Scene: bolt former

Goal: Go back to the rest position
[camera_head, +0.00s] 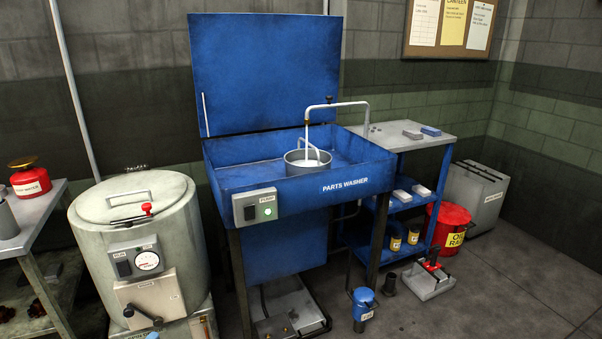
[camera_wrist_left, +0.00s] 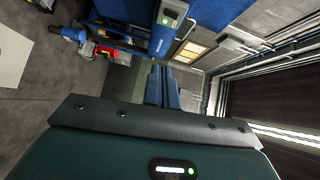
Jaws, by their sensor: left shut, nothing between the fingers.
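My left gripper (camera_wrist_left: 163,86) shows in the left wrist view, its two blue-grey fingers together with nothing between them. It is in open air, apart from the blue parts washer (camera_wrist_left: 217,14) at the top of that view. My right gripper is in neither view.
In the head view the blue parts washer (camera_head: 350,182) stands in the middle with its lid up. A round grey machine (camera_head: 135,222) stands left of it. A shelf cart (camera_head: 447,140), a red bin (camera_head: 455,228) and a grey box (camera_head: 487,200) are at the right. The front right floor is clear.

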